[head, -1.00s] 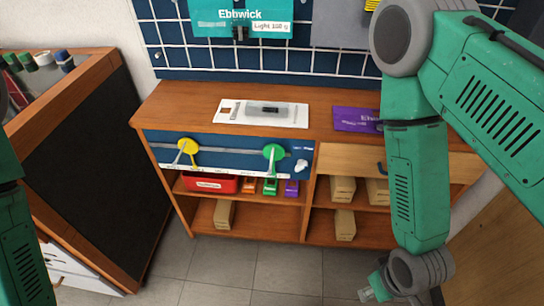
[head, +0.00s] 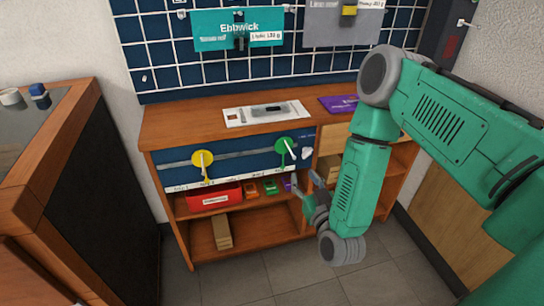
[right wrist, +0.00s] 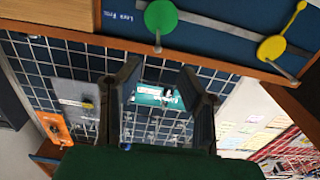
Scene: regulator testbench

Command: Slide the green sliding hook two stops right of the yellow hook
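The green sliding hook (head: 285,145) sits on the grey rail of the blue panel (head: 243,162), near its right end. The yellow hook (head: 202,158) is on the same rail, to the left. My right gripper (head: 306,186) is open and empty, in front of the shelf, below and slightly right of the green hook, apart from it. In the right wrist view, the open fingers (right wrist: 161,95) show with nothing between them; the green hook (right wrist: 160,16) and yellow hook (right wrist: 271,47) show at the top, in turned order. My left gripper is out of view.
Under the panel, shelves hold a red box (head: 214,196), small coloured items and a cardboard box (head: 221,231). A white sheet (head: 266,112) with a grey part and a purple package (head: 338,104) lie on top. A dark-sided bench (head: 92,195) stands left.

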